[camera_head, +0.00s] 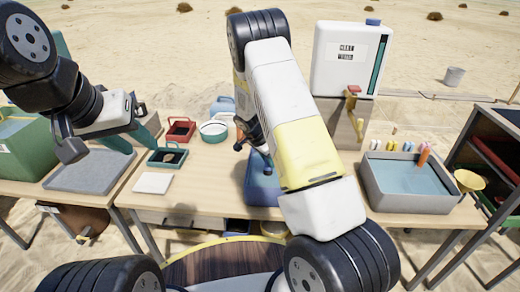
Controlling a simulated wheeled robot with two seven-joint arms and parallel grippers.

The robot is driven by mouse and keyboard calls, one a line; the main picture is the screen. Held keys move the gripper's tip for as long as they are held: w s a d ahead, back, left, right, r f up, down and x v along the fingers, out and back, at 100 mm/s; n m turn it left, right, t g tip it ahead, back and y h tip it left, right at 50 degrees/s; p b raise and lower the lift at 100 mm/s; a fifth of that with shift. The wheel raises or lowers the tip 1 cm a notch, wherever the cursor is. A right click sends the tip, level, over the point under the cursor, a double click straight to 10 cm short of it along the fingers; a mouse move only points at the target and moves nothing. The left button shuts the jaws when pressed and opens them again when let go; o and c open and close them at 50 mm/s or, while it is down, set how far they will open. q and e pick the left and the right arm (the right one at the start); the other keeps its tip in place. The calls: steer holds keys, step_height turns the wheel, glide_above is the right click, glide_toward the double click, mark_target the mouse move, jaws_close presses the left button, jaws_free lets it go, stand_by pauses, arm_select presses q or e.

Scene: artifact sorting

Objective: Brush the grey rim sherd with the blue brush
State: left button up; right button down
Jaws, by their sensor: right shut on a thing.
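A small dark teal tray (154,164) stands on the middle table, with a small brownish-grey sherd (171,157) lying in it. I cannot make out its rim. My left gripper (136,143) is just left of this tray, its teal fingers apart and nothing seen between them. My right gripper (256,157) points down over a blue holder or tray (262,192) at the table's middle. It is shut on a slim blue thing that looks like the blue brush. My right forearm hides most of that grip and part of the blue holder.
A red tray (181,131), a teal-rimmed bowl (213,132) and a white card (153,183) are near the teal tray. A grey basin (410,203) of water stands right, a white tank (346,58) behind. A grey tray (88,172) lies left. Bare tabletop (205,183) lies left of the blue holder.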

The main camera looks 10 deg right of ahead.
steer(key=shift+w+d, duration=0.2)
steer(key=shift+w, duration=0.6)
steer(key=shift+s+a+f, duration=0.1)
steer(key=shift+s+a, duration=0.1)
steer(key=shift+s, duration=0.45)
steer(key=shift+s+a, duration=0.15)
steer(key=shift+s, duration=0.45)
steer(key=shift+w+d, duration=0.2)
steer(key=shift+w, duration=0.4)
steer(key=shift+w+d, duration=0.15)
steer(key=shift+w, duration=0.45)
steer(key=shift+s+a, duration=0.1)
steer(key=shift+s, duration=0.1)
steer(key=shift+s+a, duration=0.25)
steer(key=shift+s, duration=0.75)
steer(key=shift+w+d, duration=0.2)
steer(key=shift+w, duration=0.4)
steer(key=shift+w+d, duration=0.15)
steer(key=shift+w, duration=0.45)
stand_by(2.4)
